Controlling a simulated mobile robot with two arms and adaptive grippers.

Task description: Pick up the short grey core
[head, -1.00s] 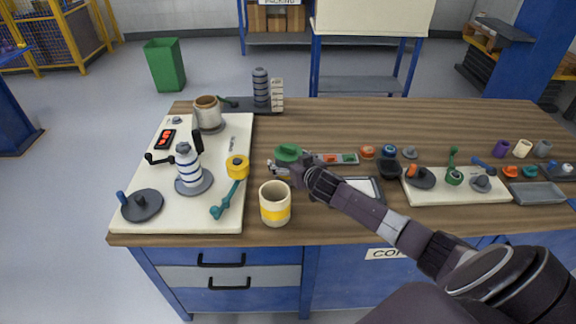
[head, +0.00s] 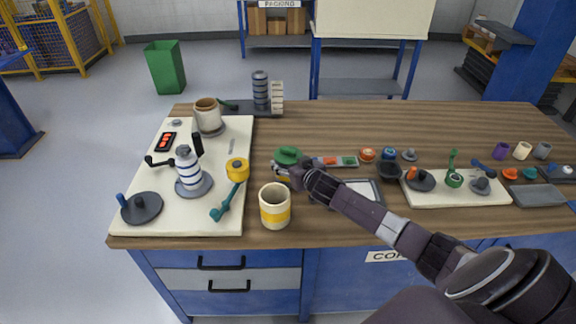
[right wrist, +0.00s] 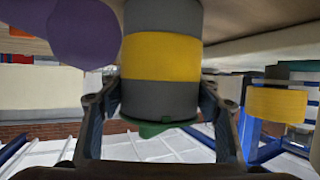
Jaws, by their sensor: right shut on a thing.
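My right gripper (head: 283,172) is over the wooden table, just right of the white board. In the right wrist view its two fingers (right wrist: 158,115) are closed on either side of a grey core with a yellow band (right wrist: 160,57). A green round piece (head: 287,155) shows just behind the gripper. A plain small grey core (head: 543,149) stands at the far right. My left gripper is out of view.
A cream cup with a yellow band (head: 275,208) stands close in front of the gripper. A dark tray (head: 538,196) is at right. The table's back middle is clear.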

